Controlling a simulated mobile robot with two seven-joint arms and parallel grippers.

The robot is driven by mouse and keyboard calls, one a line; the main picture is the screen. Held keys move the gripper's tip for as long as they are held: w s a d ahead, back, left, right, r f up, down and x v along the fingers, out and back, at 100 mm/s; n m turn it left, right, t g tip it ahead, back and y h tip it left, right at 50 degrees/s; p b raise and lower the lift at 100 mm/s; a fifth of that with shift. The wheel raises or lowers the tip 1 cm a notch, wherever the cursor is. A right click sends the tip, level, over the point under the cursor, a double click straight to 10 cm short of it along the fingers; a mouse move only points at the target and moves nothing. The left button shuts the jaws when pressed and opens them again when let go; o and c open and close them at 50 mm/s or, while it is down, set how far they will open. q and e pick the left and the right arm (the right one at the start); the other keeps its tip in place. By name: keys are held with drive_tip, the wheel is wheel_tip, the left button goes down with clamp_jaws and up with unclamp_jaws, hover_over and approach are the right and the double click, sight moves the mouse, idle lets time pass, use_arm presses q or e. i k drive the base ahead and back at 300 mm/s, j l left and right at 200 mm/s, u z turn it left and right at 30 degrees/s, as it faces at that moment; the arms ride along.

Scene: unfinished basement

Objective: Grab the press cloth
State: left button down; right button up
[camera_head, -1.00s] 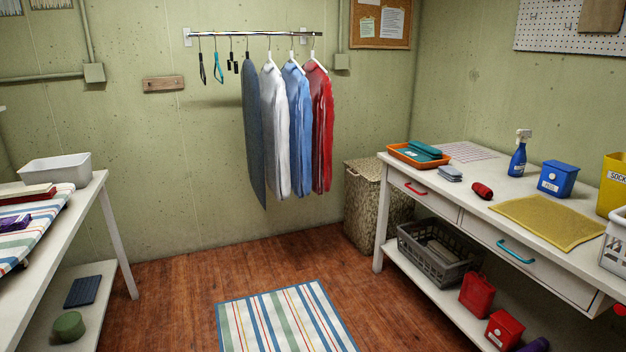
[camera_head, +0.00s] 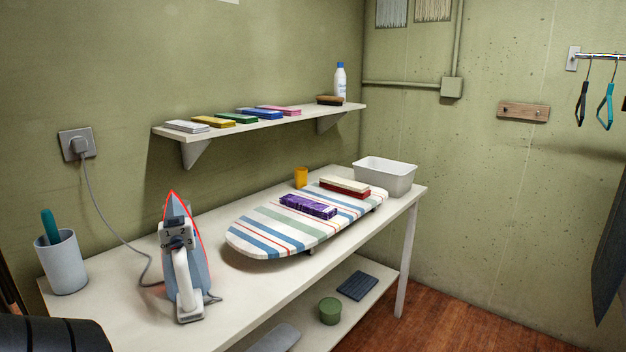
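No item is plainly marked as the press cloth. A purple patterned folded item (camera_head: 308,206) lies on the striped ironing board (camera_head: 262,240). A cream item on a dark red one (camera_head: 345,188) lies at the board's far end. Several flat folded items are on the wall shelf: white (camera_head: 186,126), yellow (camera_head: 214,122), green (camera_head: 238,118), blue (camera_head: 262,113) and pink (camera_head: 284,110). Which of these is the press cloth I cannot tell. Neither of my grippers is in view; a dark rounded part, possibly of my arm, shows at the lower left corner.
A corded iron (camera_head: 184,265) stands upright on the white table (camera_head: 120,300), left of the board. A cup (camera_head: 62,262) stands at the left, a yellow cup (camera_head: 301,177) behind the board, and a white bin (camera_head: 386,176) at the far end. Floor (camera_head: 450,318) shows right of the table.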

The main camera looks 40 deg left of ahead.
sight(356, 186)
drive_tip(key=i+u, duration=0.35)
drive_tip(key=i+l+u, duration=0.1)
drive_tip(key=i+u, duration=0.25)
drive_tip(key=i+l+u, duration=0.15)
drive_tip(key=u, duration=0.2)
drive_tip(key=i+l+u, duration=0.25)
drive_tip(key=u, duration=0.2)
drive_tip(key=i+l+u, duration=0.3)
drive_tip(key=u, duration=0.15)
drive_tip(key=i+l+u, duration=0.15)
drive_tip(key=l+u, duration=0.25)
drive_tip(key=i+l+u, duration=0.15)
drive_tip(key=l+u, duration=0.3)
drive_tip(key=i+l+u, duration=0.1)
drive_tip(key=l+u, duration=0.3)
drive_tip(key=l, duration=0.25)
drive_tip(key=l+u, duration=0.45)
drive_tip(key=l, duration=0.25)
